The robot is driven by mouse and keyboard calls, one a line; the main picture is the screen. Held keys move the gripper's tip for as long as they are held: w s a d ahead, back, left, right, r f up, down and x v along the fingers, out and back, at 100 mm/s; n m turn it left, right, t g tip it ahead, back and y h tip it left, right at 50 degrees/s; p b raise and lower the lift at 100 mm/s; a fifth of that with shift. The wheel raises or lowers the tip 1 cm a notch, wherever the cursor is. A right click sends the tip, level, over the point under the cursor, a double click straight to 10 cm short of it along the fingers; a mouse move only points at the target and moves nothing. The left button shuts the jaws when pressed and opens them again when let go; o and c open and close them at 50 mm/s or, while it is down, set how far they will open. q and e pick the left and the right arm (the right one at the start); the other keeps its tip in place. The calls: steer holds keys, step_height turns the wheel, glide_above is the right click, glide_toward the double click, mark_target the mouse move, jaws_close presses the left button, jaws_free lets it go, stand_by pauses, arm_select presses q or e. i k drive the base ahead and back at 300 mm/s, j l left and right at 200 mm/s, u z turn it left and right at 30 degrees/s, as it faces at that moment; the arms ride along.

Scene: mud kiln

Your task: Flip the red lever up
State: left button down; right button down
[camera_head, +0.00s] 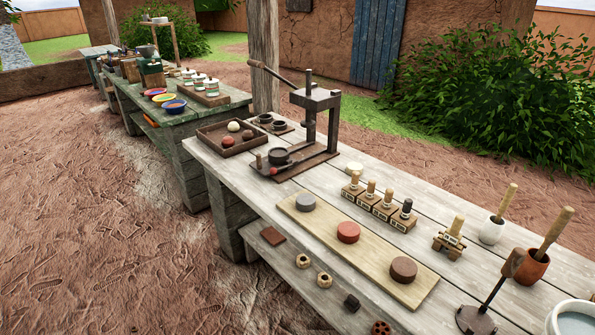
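Neither of my grippers is in view. A dark metal press (317,98) stands on the grey wooden table, with a long brown-handled arm (268,73) slanting up to the left. On its base, beside a small dark pot (279,156), is a small red knob (273,171); it may be the end of a red lever, but it is too small to tell its position. No other clearly red lever shows.
A plank (325,235) carries grey, red and brown discs. Behind it are several stamps (379,205). Mortars with pestles (494,230) and a wooden-handled tool on a round base (475,319) stand at right. A tray (228,143) holds balls. Open dirt ground lies at left.

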mark_target(273, 170)
steer(key=i+j+z, duration=0.75)
steer(key=j+z, duration=0.25)
